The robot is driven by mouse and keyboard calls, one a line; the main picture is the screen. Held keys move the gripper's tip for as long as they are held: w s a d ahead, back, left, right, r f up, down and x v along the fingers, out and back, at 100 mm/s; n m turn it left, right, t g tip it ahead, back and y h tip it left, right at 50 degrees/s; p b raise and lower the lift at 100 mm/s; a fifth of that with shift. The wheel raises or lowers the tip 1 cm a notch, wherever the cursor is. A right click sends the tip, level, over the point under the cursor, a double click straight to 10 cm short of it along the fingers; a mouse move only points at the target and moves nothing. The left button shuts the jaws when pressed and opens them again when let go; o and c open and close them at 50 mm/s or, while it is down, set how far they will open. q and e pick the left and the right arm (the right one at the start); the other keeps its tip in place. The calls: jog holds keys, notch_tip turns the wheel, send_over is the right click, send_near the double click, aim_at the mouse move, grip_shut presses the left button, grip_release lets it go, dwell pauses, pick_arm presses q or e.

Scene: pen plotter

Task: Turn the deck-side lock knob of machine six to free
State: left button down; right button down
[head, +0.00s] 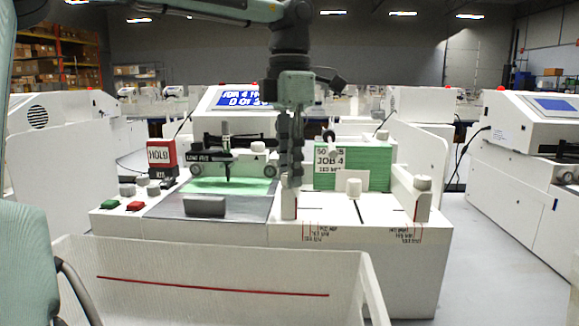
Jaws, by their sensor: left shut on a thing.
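The near machine is a white pen plotter (245,232) with a deck (160,209) holding a green sheet (225,186). To the right of the deck is a tray section with two side guides. My left gripper (290,182) points straight down over the guide nearest the deck (289,207). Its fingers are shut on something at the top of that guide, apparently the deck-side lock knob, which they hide. I cannot tell which way the knob is turned. The matching pale knob (423,183) on the far right guide is in plain view. My right gripper is not in view.
A green stack marked JOB 4 (352,180) stands behind the tray. A red HOLD sign (160,156), green button (110,204) and red button (135,206) are at the left. A white bin (215,270) stands in front. More machines (530,150) line the right.

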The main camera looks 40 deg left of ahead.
pick_arm(q)
jog(key=c, duration=1.3)
grip_release()
jog(key=shift+o, duration=0.2)
notch_tip(320, 180, up, 12)
